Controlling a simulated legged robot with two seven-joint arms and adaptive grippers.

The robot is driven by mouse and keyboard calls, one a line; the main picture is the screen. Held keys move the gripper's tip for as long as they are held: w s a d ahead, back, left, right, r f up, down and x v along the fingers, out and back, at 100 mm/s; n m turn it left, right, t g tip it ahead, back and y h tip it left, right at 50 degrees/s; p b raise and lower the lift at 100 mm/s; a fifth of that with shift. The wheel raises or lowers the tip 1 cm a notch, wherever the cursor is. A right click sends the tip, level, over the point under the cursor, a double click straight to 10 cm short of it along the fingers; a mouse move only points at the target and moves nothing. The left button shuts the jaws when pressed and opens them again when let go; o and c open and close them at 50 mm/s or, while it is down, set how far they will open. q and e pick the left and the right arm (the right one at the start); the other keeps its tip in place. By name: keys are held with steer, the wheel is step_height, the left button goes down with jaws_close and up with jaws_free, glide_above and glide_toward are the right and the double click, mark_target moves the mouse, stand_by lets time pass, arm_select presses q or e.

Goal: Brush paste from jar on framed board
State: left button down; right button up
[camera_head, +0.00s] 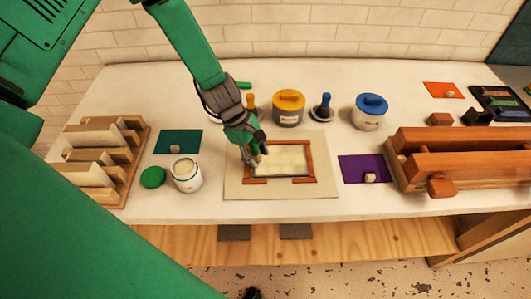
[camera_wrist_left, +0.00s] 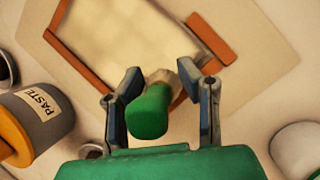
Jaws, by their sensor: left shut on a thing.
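A framed board (camera_head: 232,181) lies mid-table, a tan panel with a reddish-brown wooden frame around a cream sheet (camera_head: 285,159). The frame (camera_wrist_left: 80,60) also shows in the left wrist view. My left gripper (camera_head: 254,158) is over the frame's left side. It is shut on a green-handled brush (camera_wrist_left: 150,112), whose pale tip points toward the frame; contact with the board is unclear. An open white jar (camera_head: 187,180) with pale contents stands left of the board. A grey jar with a yellow lid (camera_head: 289,109), labelled PASTE in the wrist view (camera_wrist_left: 38,106), stands behind the board.
A green lid (camera_head: 153,177) lies beside the open jar. A wooden rack (camera_head: 108,160) stands at left. Blue-handled (camera_head: 325,106) and orange-handled (camera_head: 251,103) brushes stand near the grey jar. A blue-lidded jar (camera_head: 369,111), purple mat (camera_head: 352,168) and long wooden rack (camera_head: 455,162) are at right.

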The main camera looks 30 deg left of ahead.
mark_target(300, 157)
arm_select(q)
steer(key=shift+w+a, duration=0.8)
steer(key=shift+w+d+r, duration=0.1)
steer(key=shift+w+d, duration=0.85)
steer(key=shift+d, duration=0.65)
steer(key=shift+w+d+f, duration=0.1)
steer(key=shift+w+d, duration=0.9)
steer(key=shift+d, duration=0.65)
steer(key=shift+w+d+r, duration=0.1)
steer(key=shift+w+d, duration=0.85)
steer(key=shift+d, duration=0.65)
steer(key=shift+w+d, duration=0.45)
steer(key=shift+d, duration=0.25)
steer(key=shift+w+d, duration=0.45)
steer(key=shift+d, duration=0.25)
steer(key=shift+r, duration=2.95)
steer(key=shift+r, duration=1.5)
